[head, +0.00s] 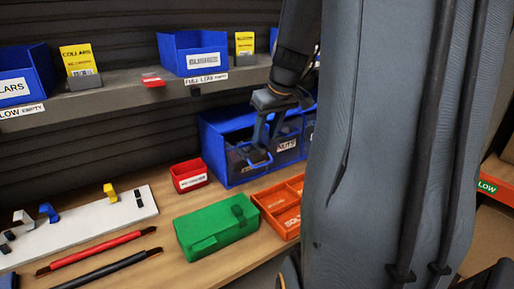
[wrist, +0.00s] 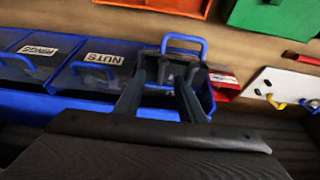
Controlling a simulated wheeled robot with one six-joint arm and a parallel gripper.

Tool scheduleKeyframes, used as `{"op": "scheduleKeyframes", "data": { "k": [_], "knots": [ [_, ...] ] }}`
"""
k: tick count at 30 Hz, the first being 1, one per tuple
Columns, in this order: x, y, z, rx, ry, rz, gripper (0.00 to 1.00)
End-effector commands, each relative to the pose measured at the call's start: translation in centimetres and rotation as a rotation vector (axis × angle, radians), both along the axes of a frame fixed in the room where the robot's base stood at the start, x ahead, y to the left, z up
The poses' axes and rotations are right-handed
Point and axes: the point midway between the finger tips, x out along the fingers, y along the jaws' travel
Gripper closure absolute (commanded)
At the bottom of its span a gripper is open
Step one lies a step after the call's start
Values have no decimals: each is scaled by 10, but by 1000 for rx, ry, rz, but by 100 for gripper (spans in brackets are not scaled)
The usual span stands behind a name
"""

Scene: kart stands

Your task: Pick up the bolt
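I cannot make out a bolt in either view. My gripper (head: 266,142) is over the left end of a blue bin unit (head: 222,160); its fingers are apart, with a gap between them. In the wrist view my gripper (wrist: 172,58) has its fingers either side of a blue loop handle (wrist: 183,38), which also shows in the head view (head: 259,161). I cannot tell whether the fingers touch the handle. The neighbouring bin is labelled NUTS (wrist: 104,59). The inside of the bin under my gripper is mostly hidden.
A small red bin (head: 188,177), a green case (head: 207,235) and an orange divided tray (head: 269,199) stand on the wooden bench. A white board (head: 75,232) with clips and two rods lie left. A shelf (head: 150,97) with blue bins runs above. My arm hides the right.

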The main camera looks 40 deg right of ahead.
Motion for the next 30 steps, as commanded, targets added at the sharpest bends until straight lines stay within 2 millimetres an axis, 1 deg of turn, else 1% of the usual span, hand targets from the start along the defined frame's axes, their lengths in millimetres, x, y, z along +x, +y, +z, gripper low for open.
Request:
{"op": "scheduleKeyframes", "data": {
  "k": [2, 6, 9, 13, 19, 25, 26, 30],
  "knots": [
    [0, 2, -11, 3, 6, 2, 64],
    [6, 4, -30, 2, 4, 4, 64],
    [10, 4, -39, 2, 3, 3, 64],
    [13, 4, -44, 0, 1, 4, 64],
    [13, 4, -44, 0, 1, 5, 64],
    [13, 5, -44, 0, 1, 5, 97],
    [13, 5, -44, 0, 1, 5, 100],
    [13, 5, -44, 0, 1, 5, 100]
  ]
}}
